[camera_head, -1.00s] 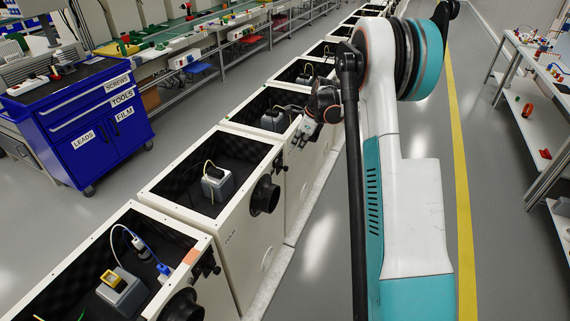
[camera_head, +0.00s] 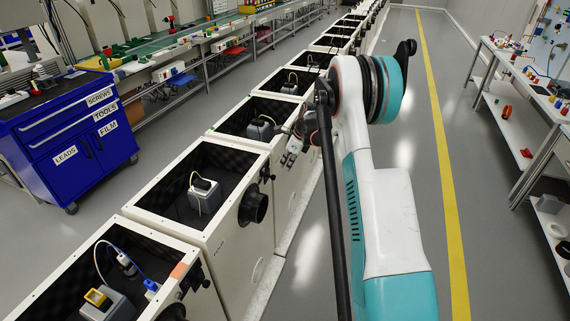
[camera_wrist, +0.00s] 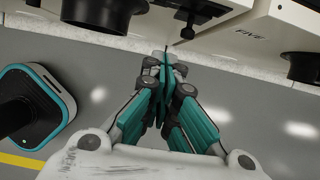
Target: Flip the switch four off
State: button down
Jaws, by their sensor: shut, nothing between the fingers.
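Switch four appears to be the small dark lever (camera_head: 267,174) on the front of the pale open-topped cabinet (camera_head: 214,262), beside its round black port (camera_head: 253,207). The label on that cabinet is too small to read surely. In the wrist view the lever (camera_wrist: 187,29) sticks out from the cabinet front, left of a cabinet marked FIVE (camera_wrist: 250,33). My gripper (camera_wrist: 165,62) is shut and empty, its fingertips a short way from the lever and slightly left of it, apart. In the head view my gripper (camera_head: 291,152) is just beyond the lever. Whether the lever is up or down cannot be told.
Black ports (camera_wrist: 100,10) and (camera_wrist: 302,67) jut out on both sides of the lever. More cabinets run on in a row. The grey aisle floor (camera_head: 405,150) with a yellow line is clear; a bench (camera_head: 510,75) stands at right and a blue cart (camera_head: 65,130) at left.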

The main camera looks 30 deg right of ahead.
aim_at(263, 173)
jog(key=w+a+f+b, duration=0.3)
jog(key=w+a+f, duration=0.1)
jog(key=w+f, duration=0.1)
jog(key=shift+f+b, duration=0.3)
jog(key=shift+f, duration=0.15)
jog(key=shift+w+a+r+g+h+p, duration=0.2)
jog(key=shift+w+a+g+h+p, duration=0.1)
jog(key=shift+w+g+p, duration=0.1)
jog(key=shift+r, duration=0.1)
jog(key=shift+r+p, duration=0.3)
jog(key=shift+r, duration=0.4)
